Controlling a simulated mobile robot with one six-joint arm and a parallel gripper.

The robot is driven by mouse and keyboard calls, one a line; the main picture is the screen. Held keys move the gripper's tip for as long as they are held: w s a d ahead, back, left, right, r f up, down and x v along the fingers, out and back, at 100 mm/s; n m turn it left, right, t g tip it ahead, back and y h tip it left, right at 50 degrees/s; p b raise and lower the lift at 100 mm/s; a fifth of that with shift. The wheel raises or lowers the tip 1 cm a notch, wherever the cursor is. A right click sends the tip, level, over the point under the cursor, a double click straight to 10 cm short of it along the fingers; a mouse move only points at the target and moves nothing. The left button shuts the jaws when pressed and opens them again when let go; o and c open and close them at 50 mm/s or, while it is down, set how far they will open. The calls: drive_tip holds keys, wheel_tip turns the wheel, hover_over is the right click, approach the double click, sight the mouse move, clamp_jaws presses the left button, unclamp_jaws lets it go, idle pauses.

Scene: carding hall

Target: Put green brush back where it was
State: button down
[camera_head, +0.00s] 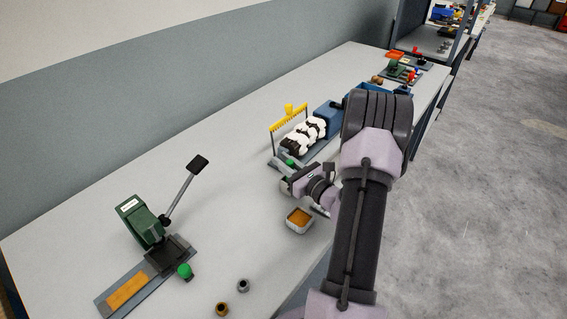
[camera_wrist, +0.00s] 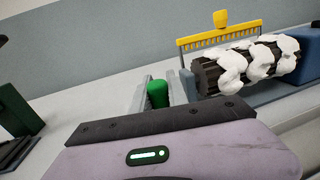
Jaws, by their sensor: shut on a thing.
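My gripper (camera_wrist: 160,92) is shut on the green brush (camera_wrist: 158,95). Only the brush's rounded green end shows between the grey fingers in the wrist view; its lower part is hidden by my wrist housing. In the head view the green brush (camera_head: 290,163) shows small at my gripper (camera_head: 284,162), just in front of the carding roller (camera_head: 301,137). The dark roller carries white fluff and also fills the right of the wrist view (camera_wrist: 250,62). A yellow comb (camera_head: 289,118) stands behind it on a frame. I cannot tell whether the brush touches anything below.
A green lever press (camera_head: 139,218) stands at left, with a green knob-like piece (camera_head: 185,271) beside its base. A small white dish with orange contents (camera_head: 299,220) and two small cylinders, grey (camera_head: 243,285) and brown (camera_head: 222,309), stand near the front edge. The table's middle is clear.

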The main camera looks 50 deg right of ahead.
drive_tip(key=shift+f, duration=0.2)
drive_tip(key=c, duration=1.3)
unclamp_jaws()
drive_tip(key=shift+r, duration=0.1)
